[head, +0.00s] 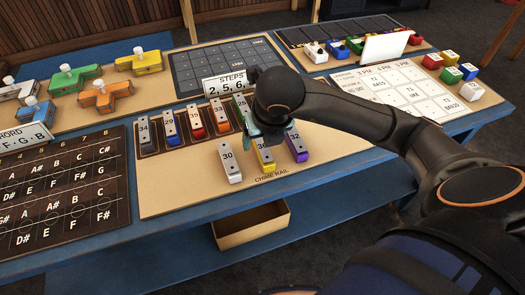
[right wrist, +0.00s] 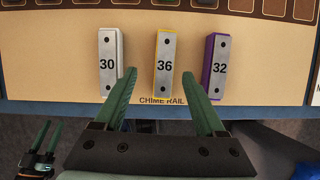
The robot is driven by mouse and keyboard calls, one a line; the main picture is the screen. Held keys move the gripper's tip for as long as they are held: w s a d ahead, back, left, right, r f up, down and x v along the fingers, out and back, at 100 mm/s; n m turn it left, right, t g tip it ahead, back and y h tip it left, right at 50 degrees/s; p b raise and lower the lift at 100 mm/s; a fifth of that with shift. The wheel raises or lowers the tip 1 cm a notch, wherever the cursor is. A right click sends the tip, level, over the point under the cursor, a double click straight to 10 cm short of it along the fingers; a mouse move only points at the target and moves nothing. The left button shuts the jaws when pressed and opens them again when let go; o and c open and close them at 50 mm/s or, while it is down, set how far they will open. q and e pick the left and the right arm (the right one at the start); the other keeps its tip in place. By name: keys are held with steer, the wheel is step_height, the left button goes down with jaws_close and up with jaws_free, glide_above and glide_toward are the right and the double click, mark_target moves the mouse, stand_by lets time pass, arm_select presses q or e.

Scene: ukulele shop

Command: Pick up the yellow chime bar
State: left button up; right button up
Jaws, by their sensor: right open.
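The yellow chime bar (right wrist: 165,58), with a silver top marked 36 and yellow edges, lies between a white-edged bar marked 30 (right wrist: 108,62) and a purple bar marked 32 (right wrist: 216,65). In the head view the yellow bar (head: 265,163) is partly hidden by my right gripper (head: 266,138). In the right wrist view that gripper (right wrist: 158,76) is open and empty. Its green fingers appear on either side of the yellow bar's near half, with gaps to the neighbouring bars. A second green-fingered gripper, my left one (right wrist: 42,138), shows small at the lower left.
More chime bars stand in the dark rack (head: 150,143) behind. Coloured blocks (head: 432,61) and a card grid lie at the right. An open box (head: 226,238) sits below the table edge.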

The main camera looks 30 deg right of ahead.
mark_target(263, 147)
steer(key=x, duration=0.4)
steer(key=shift+d+f, duration=0.1)
steer(key=shift+d, duration=0.25)
steer(key=shift+w+f, duration=0.2)
steer(key=shift+f, duration=0.3)
steer(key=shift+f+b, duration=0.2)
steer(key=shift+b, duration=0.25)
jaws_close()
